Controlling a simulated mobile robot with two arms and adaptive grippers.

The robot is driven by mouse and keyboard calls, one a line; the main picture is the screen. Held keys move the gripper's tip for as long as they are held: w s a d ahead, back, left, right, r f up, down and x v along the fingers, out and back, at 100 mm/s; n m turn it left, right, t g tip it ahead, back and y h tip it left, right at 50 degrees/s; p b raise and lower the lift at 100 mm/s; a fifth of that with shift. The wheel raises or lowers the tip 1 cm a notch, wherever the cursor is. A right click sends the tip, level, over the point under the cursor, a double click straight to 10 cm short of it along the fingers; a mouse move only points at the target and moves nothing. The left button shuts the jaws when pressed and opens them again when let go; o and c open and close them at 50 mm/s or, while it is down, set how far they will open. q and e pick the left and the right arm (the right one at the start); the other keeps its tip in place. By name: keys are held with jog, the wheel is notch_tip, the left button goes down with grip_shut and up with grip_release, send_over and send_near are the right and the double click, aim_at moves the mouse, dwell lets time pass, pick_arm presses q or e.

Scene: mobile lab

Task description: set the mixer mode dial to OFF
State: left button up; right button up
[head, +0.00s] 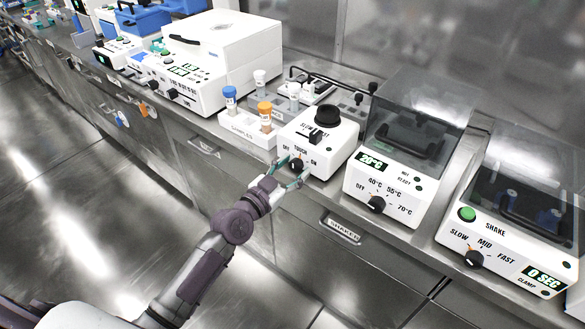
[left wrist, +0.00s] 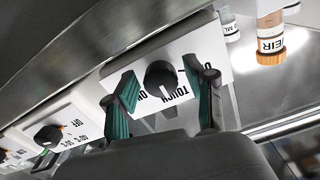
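The mixer (head: 318,143) is a white box with a black cup on top and a slider marked SLOW and FAST. Its black mode dial (head: 297,164) is on the front, below the labels OFF, TOUCH and ON. My left gripper (head: 292,171) is at this dial, with its green-padded fingers apart. In the left wrist view the dial (left wrist: 161,77) shows between the two open fingers, with visible gaps on both sides. One finger partly covers the OFF label there. My right gripper is in neither view.
A white sample rack (head: 247,131) with blue- and orange-capped tubes stands left of the mixer. A heater (head: 390,190) with a temperature dial and a shaker (head: 500,245) stand to its right. The SHAKER drawer (head: 340,230) is below. The floor at left is clear.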

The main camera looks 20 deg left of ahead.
pick_arm(q)
jog(key=c, duration=0.8)
grip_shut()
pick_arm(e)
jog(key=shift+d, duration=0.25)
pick_arm(q)
jog(key=shift+n, duration=0.4)
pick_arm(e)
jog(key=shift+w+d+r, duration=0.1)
pick_arm(q)
jog(key=n+p, duration=0.1)
jog(key=n, duration=0.4)
jog(key=shift+n, duration=0.3)
jog(key=n, duration=0.3)
jog(key=shift+d+p, duration=0.1)
jog(key=shift+p, duration=0.3)
jog(key=shift+n, duration=1.7)
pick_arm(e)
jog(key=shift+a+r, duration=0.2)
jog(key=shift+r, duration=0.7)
